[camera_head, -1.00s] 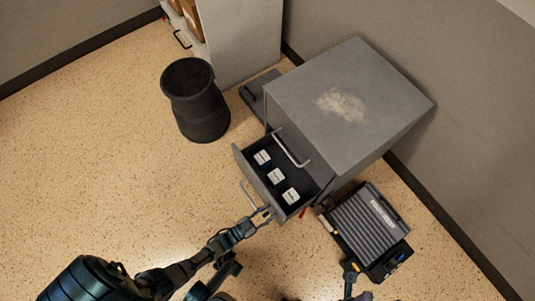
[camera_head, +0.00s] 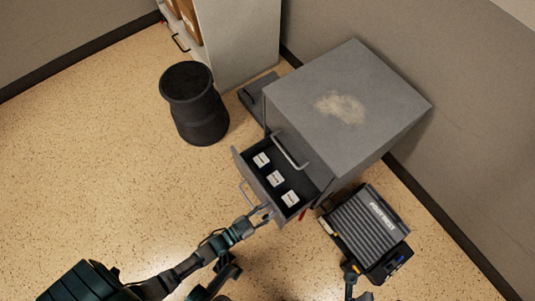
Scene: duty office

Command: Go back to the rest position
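My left gripper (camera_head: 264,214) is at the lower corner of the open drawer (camera_head: 240,167), close to the drawer front's handle (camera_head: 250,195). It is small and dark here, so I cannot tell whether its fingers are open or shut, or whether they touch the drawer. My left arm comes in from the lower left. Part of what looks like my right gripper (camera_head: 352,276) shows at the bottom edge, beside the ribbed grey device. Its fingers are not clear.
The drawer holds several white-labelled dark items (camera_head: 275,178). It sticks out of a grey cabinet (camera_head: 385,95). A ribbed device (camera_head: 362,228) lies on the floor at the right. A black bin (camera_head: 198,115) stands at the back. The floor at left is clear.

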